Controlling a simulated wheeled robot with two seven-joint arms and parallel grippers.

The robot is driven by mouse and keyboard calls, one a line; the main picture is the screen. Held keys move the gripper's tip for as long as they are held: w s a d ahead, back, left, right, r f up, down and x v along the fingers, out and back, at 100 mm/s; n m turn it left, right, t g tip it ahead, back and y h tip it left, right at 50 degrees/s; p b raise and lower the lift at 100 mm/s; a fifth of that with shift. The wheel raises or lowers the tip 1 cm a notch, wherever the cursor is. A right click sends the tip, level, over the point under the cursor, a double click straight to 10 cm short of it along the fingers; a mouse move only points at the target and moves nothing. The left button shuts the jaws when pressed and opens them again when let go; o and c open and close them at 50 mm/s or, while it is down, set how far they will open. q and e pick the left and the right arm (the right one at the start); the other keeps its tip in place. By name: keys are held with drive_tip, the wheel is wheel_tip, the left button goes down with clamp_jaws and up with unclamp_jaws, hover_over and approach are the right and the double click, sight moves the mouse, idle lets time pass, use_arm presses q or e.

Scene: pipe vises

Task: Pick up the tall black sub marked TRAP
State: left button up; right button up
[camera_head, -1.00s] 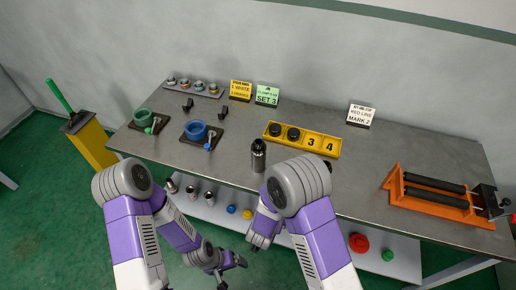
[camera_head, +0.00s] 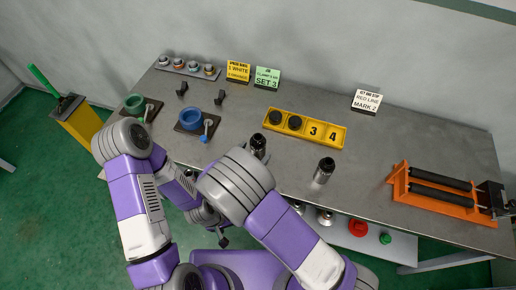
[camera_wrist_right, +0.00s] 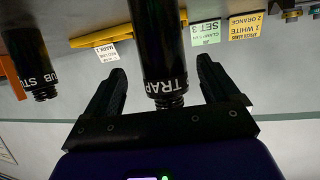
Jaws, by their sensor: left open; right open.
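The tall black sub marked TRAP (camera_wrist_right: 162,45) stands on the bench. In the right wrist view, which is upside down, its white lettering and threaded end show. My right gripper (camera_wrist_right: 161,66) is open, with one finger on each side of this sub and visible gaps. In the head view the sub (camera_head: 258,145) is partly hidden by my right arm. A second black sub, lettered "SUB ST" as far as it shows (camera_wrist_right: 30,60), stands apart; the head view has it to the right (camera_head: 324,171). My left gripper (camera_head: 222,239) is open and empty, low before the bench.
A yellow rack (camera_head: 318,133) with two black pieces lies behind the subs. A green vise (camera_head: 135,103) and blue vise (camera_head: 193,120) stand left, an orange roller stand (camera_head: 440,190) right. Signs (camera_head: 266,77) stand at the back. A red piece (camera_head: 358,228) sits on the lower shelf.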

drive_tip(key=x, duration=0.4)
drive_tip(key=shift+w+f+b, duration=0.15)
drive_tip(key=shift+b, duration=0.15)
drive_tip(key=shift+a, duration=0.1)
drive_tip(key=c, duration=1.4)
